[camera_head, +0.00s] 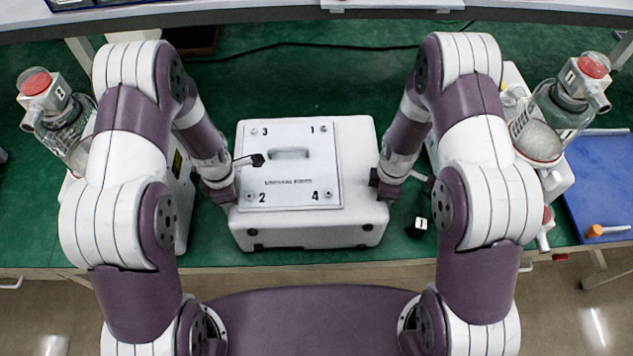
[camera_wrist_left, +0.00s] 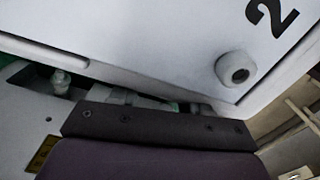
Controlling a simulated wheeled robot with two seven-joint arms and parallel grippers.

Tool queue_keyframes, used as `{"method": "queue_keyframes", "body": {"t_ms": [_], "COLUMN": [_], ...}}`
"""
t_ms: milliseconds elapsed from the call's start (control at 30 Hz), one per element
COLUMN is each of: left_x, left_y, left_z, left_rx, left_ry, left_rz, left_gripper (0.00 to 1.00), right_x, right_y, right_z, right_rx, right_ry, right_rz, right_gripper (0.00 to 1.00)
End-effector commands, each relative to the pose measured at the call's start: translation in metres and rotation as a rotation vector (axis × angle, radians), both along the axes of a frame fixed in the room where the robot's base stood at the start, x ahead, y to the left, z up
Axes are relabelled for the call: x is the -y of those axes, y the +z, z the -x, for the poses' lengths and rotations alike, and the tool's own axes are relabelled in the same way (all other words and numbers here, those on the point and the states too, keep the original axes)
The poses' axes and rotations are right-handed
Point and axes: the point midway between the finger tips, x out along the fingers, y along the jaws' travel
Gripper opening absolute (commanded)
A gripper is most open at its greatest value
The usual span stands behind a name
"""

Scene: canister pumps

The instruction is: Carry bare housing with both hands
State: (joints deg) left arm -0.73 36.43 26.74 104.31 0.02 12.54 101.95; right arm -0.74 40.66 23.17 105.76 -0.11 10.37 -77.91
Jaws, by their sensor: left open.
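The white housing (camera_head: 356,160) is a box in the middle of the green bench top, near its front edge. A flat panel (camera_head: 309,165) with a handle and corner numbers 1 to 4 lies on its top. My left gripper (camera_head: 222,192) is open at the housing's left side, low down. In the left wrist view, the panel corner marked 2 (camera_wrist_left: 190,45) hangs close over the gripper's dark front. My right gripper (camera_head: 383,185) is at the housing's right side, touching or nearly so. Its fingers are too hidden to judge. I cannot tell whether either gripper bears the housing's weight.
Canister pumps with red caps stand at the left (camera_head: 62,120) and right (camera_head: 560,110). A small dark part tagged 1 (camera_head: 416,228) lies right of the housing. A blue mat (camera_head: 605,190) with an orange-headed tool is at the far right. A cable runs behind.

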Motion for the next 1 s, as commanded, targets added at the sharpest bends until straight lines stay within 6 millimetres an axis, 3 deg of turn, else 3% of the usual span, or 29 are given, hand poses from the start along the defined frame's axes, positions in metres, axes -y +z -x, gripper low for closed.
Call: {"method": "queue_keyframes", "body": {"t_ms": [267,400,433,1000], "left_x": [0.0000,0.0001,0.0000,0.0000], "left_y": [-0.0012,-0.0010,-0.0010,-0.0006], "left_z": [-0.0002,-0.0002,-0.0003,-0.0005], "left_rx": [0.001,0.001,0.001,0.001], "left_ry": [0.000,0.000,0.000,0.000], "left_rz": [0.000,0.000,0.000,0.000], "left_gripper": [0.47,0.04,0.00,0.00], "right_x": [0.0000,0.0000,0.0000,0.0000], "right_y": [-0.0014,-0.0013,-0.0013,-0.0009], "right_z": [0.0001,0.0000,0.0000,-0.0002], "right_rx": [0.000,0.000,0.000,0.000], "right_ry": [0.000,0.000,0.000,0.000], "right_rz": [0.000,0.000,0.000,0.000], "right_gripper": [0.47,0.04,0.00,0.00]}}
